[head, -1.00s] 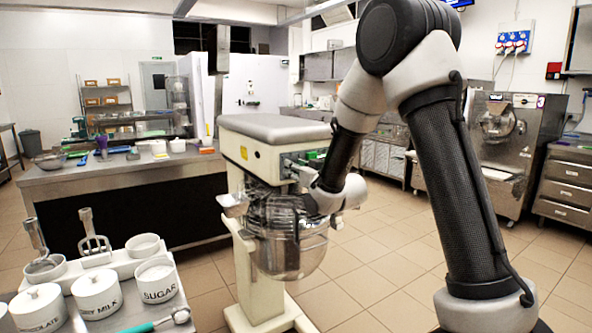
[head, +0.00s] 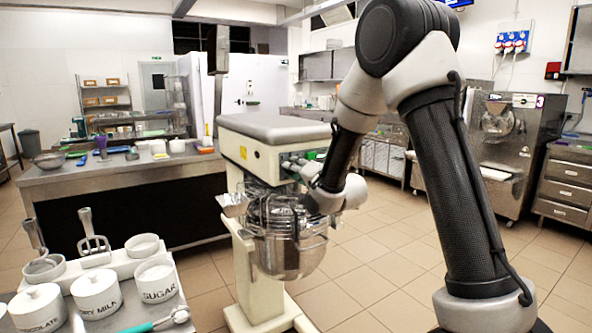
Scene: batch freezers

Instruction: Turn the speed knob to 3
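The cream stand mixer (head: 240,150) with a grey top stands in the middle of the head view. Its steel bowl (head: 290,258) and wire guard (head: 262,212) sit below the mixer head. A control panel (head: 292,163) with a green part (head: 313,155) shows on the front of the head. I cannot make out the speed knob or its setting; my arm covers part of this front. My gripper (head: 303,207) is small and dark, close in front of the mixer, below the panel and by the guard. Its fingers are not clear, and I cannot tell whether it touches anything.
A tray (head: 130,264) with white jars, including a sugar jar (head: 157,281), and utensils is at the lower left. A steel counter (head: 120,178) stands behind it. A batch freezer (head: 503,140) is at the right. Tiled floor (head: 390,265) is open around the mixer.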

